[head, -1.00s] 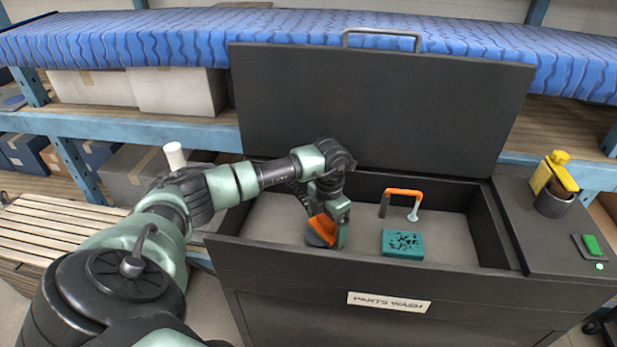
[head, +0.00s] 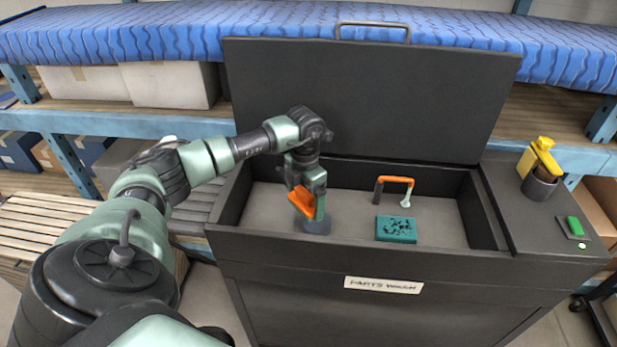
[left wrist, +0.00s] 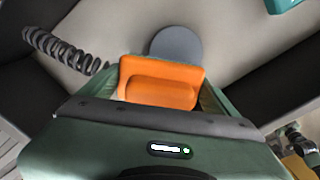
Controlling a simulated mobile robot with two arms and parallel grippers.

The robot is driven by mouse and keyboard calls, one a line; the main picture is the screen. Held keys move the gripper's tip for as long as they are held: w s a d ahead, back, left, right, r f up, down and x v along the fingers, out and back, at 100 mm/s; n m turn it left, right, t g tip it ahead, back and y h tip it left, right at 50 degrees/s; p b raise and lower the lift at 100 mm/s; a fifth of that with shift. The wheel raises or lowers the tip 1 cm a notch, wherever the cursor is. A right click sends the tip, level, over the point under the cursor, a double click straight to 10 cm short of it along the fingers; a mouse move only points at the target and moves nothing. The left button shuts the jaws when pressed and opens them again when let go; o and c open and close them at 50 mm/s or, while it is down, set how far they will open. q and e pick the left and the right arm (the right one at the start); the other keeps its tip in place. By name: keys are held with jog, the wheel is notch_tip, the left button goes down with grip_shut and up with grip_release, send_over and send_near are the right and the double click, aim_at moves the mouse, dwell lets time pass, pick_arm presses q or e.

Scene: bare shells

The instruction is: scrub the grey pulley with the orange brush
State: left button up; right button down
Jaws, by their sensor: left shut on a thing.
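My left gripper (head: 308,206) is shut on the orange brush (head: 301,202) inside the basin of the black parts washer (head: 470,215). The brush also shows between the fingers in the left wrist view (left wrist: 160,84). The grey pulley (head: 317,227), a round disc, lies on the basin floor just below and to the right of the brush. In the left wrist view the pulley (left wrist: 176,42) shows just beyond the brush, partly hidden by it. The brush appears slightly above the pulley; its underside is hidden, so contact cannot be told. My right gripper is not in view.
The raised lid (head: 370,100) closes off the back. The basin walls surround the gripper.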

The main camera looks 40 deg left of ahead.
aim_at(305, 191)
pick_arm(q)
jog(key=r, duration=0.1)
jog(key=r+p, duration=0.1)
jog(key=shift+s+a+r, duration=0.1)
jog(key=shift+a+r, duration=0.15)
jog(key=shift+r, duration=0.05)
jog(key=shift+d+r, duration=0.15)
jog(key=shift+r, duration=0.05)
